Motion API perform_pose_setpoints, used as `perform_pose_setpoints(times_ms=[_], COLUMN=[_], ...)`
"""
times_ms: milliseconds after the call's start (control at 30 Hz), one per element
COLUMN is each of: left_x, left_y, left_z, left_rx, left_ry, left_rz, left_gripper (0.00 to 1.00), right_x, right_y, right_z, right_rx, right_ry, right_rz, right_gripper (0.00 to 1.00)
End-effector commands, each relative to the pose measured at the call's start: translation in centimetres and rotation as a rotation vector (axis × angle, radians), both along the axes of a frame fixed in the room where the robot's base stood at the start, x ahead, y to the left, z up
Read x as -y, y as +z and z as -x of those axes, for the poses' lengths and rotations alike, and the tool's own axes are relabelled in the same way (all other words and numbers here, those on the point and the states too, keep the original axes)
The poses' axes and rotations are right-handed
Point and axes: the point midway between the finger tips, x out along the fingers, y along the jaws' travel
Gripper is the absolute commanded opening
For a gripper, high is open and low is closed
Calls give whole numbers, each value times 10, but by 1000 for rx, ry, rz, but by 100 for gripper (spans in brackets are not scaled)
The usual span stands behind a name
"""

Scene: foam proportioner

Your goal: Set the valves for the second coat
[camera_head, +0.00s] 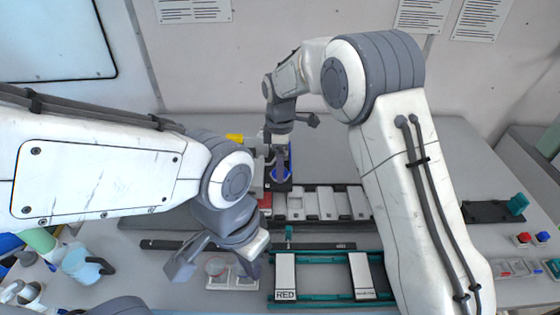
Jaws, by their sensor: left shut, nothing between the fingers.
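A dark fixture with a round blue part (282,174) stands at the back middle, partly hidden under my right gripper (281,160). A yellow part (235,138) sticks out to its left. I cannot tell whether the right gripper touches the blue part or whether its fingers are open. My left gripper (181,270) is shut and empty, over the front left of the bench. Teal handles show at the front middle (289,232) and on a black block at the right (516,204). Which of these are valves is not clear.
A teal rail frame at the front holds a white plate marked RED (285,278) and another white plate (362,274). A grey slotted rack (318,203) lies behind it. A pale-blue jug (80,264) stands at the left.

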Motion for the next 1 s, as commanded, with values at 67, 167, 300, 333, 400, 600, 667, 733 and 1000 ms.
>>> perform_pose_setpoints(times_ms=[67, 167, 300, 333, 400, 600, 667, 733, 1000], left_x=[0, 0, 0, 0, 0, 0, 0, 0, 0], left_y=[1, 0, 0, 0, 0, 0, 0, 1, 2], left_z=[0, 0, 0, 0, 0, 0, 0, 0, 0], left_rx=[0, 0, 0, 0, 0, 0, 0, 0, 0], left_ry=[0, 0, 0, 0, 0, 0, 0, 0, 0], left_rz=[0, 0, 0, 0, 0, 0, 0, 0, 0], left_gripper=[0, 0, 0, 0, 0, 0, 0, 0, 0], right_x=[0, 0, 0, 0, 0, 0, 0, 0, 0], right_y=[-2, -2, -2, -2, -2, -2, -1, -1, -1], right_z=[0, 0, 0, 0, 0, 0, 0, 0, 0], right_rx=[-1, 0, 0, 0, 0, -1, -1, -1, -1], right_ry=[0, 0, 0, 0, 0, -2, -7, -19, -146], right_rz=[0, 0, 0, 0, 0, 0, 0, 0, 0], right_gripper=[90, 90, 75, 63, 36, 4, 4, 4, 4])
